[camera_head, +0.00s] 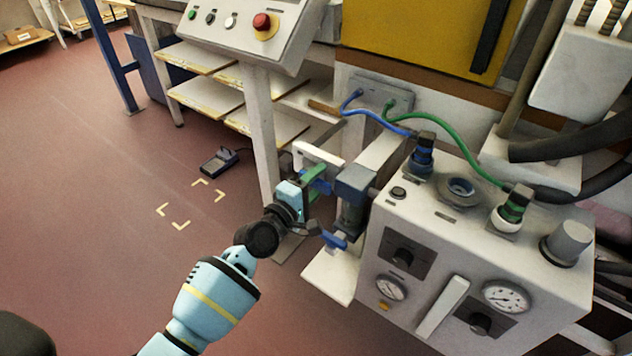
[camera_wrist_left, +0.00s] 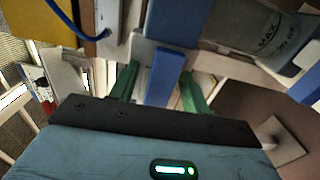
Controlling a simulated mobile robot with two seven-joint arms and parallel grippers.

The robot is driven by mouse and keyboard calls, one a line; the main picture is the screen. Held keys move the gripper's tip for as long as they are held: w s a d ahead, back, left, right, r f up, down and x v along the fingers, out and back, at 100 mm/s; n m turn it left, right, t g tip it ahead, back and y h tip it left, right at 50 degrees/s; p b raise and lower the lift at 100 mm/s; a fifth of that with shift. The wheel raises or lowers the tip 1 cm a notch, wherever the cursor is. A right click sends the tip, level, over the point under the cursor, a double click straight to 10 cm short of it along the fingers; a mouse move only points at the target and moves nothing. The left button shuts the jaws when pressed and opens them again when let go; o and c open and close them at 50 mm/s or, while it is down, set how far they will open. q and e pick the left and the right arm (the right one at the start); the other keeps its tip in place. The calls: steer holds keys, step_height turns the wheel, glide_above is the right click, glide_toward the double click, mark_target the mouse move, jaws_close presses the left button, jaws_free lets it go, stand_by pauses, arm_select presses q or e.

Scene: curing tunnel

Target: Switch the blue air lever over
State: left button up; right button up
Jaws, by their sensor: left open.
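The blue air lever (camera_wrist_left: 163,76) shows in the left wrist view, pointing toward my left gripper (camera_wrist_left: 159,88). The gripper's two green fingers stand open, one on each side of the lever, with gaps visible between fingers and lever. In the head view my left gripper (camera_head: 315,182) is beside the air unit on the left side of the grey machine box. A small part of the blue lever (camera_head: 322,186) shows there by the green fingers; the rest is hidden. My right gripper is not in view.
A filter bowl (camera_wrist_left: 248,24) marked MAX hangs close to the right of the lever in the wrist view. The grey machine box (camera_head: 420,235) carries gauges, knobs and hose fittings. A control panel (camera_head: 240,30) stands behind. A black foot pedal (camera_head: 219,162) lies on the open floor.

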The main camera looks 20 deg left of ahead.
arm_select(q)
steer(key=p+v, duration=0.1)
steer(key=v, duration=0.6)
steer(key=shift+s+a, duration=0.15)
steer(key=shift+s, duration=0.2)
